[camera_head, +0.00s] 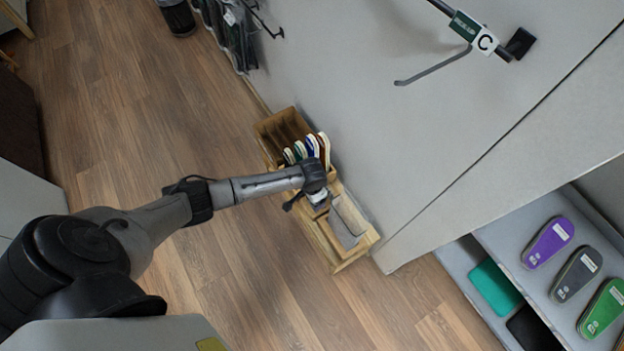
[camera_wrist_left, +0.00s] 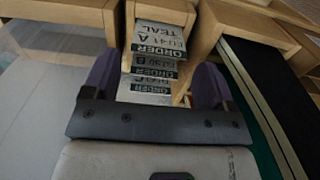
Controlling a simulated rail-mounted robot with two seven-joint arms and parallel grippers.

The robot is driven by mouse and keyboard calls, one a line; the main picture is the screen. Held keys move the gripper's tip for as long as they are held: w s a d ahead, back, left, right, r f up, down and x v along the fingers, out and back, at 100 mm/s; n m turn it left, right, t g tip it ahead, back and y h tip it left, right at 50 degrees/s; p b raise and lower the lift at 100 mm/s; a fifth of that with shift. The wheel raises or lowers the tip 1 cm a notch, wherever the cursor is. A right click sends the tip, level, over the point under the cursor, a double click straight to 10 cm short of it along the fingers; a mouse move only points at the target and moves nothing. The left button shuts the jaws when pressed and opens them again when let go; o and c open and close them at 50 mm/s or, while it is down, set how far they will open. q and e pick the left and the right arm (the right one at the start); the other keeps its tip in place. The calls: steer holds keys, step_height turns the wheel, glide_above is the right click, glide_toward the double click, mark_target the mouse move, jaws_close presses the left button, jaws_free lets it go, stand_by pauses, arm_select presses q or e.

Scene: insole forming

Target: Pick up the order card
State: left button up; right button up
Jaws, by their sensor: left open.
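Several white order cards with dark green ORDER bands sit one behind another in a narrow wooden slot in the left wrist view. The top order card (camera_wrist_left: 160,40) reads "TEAL" and "41 A". Lower cards are partly covered by the ones above. My left gripper (camera_wrist_left: 156,85) is open, with one dark finger on each side of the row of cards; I cannot tell whether the fingers touch the wood. In the head view my left gripper (camera_head: 308,201) is over the wooden stand, where a small bit of white card shows beneath it. My right gripper is not in view.
The wooden stand (camera_head: 350,258) stands against a grey wall panel, with several coloured insole-shaped pieces (camera_head: 312,146) upright in it behind my wrist. A shelf at the lower right holds purple, grey and green insole-shaped items (camera_head: 549,243). The wooden floor to the left is open.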

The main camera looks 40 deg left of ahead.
arm_select(q)
steer(key=shift+f, duration=0.3)
step_height(320, 180, down, 5)
steer(key=b, duration=0.4)
steer(key=c, duration=0.7)
steer(key=shift+r, duration=0.1)
steer(key=shift+c, duration=0.2)
step_height(320, 180, up, 8)
steer(key=p, duration=0.5)
steer(key=s+a+p, duration=0.2)
steer(key=s+p, duration=0.1)
steer(key=s, duration=0.5)
steer(key=s+a+f+p, duration=0.1)
steer(key=s+a+p, duration=0.1)
steer(key=s, duration=0.7)
steer(key=shift+s+a+p, duration=0.2)
steer(key=shift+p, duration=0.55)
